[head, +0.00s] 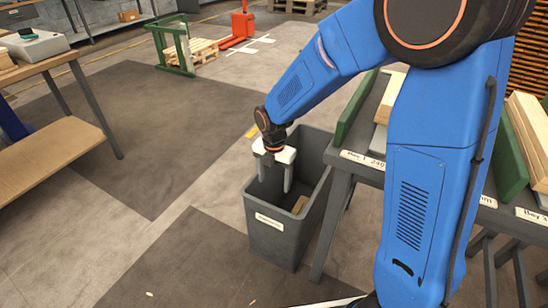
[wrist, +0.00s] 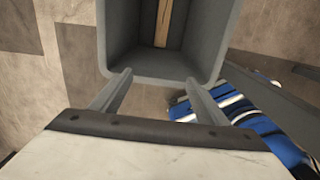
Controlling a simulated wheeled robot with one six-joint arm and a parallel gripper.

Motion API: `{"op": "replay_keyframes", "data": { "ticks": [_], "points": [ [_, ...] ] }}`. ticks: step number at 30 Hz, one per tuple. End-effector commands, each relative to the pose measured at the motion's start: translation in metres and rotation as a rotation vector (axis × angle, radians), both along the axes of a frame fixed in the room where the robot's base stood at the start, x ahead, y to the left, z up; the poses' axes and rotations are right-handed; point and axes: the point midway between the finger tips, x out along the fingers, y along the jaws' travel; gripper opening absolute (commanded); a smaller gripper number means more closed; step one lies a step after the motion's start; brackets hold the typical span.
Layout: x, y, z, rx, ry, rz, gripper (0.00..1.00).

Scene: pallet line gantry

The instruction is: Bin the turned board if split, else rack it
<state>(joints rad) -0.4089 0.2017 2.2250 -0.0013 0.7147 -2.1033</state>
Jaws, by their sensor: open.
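My gripper (head: 273,185) is open and empty, pointing down at the mouth of the grey bin (head: 268,238). In the wrist view, the fingertips (wrist: 158,76) show at the near rim of the bin (wrist: 160,80). A wooden board (head: 299,205) lies inside the bin, partly hidden by its walls; in the wrist view it is a narrow strip (wrist: 163,22) with a dark line along it. I cannot tell if that line is a split. The rack stands at the right with green dividers (head: 354,110) and pale boards (head: 391,97) between them.
The rack carries bay labels (head: 362,159). A workbench (head: 50,62) with a grey device (head: 35,44) stands at the left. A green frame (head: 174,48), a pallet (head: 203,51) and a red pallet jack (head: 240,25) are behind. The floor left of the bin is clear.

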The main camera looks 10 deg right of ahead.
Motion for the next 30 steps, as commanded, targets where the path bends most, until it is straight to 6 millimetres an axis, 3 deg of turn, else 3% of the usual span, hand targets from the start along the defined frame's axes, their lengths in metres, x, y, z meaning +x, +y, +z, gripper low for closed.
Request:
{"op": "replay_keyframes", "data": {
  "ticks": [18,24,30],
  "points": [
    [0.001,0.000,0.121,0.002,-0.004,0.000,0.68],
    [0.000,0.000,0.146,0.001,-0.002,0.000,0.68],
    [0.000,0.000,0.155,0.001,-0.001,0.000,0.68]
  ]
}}
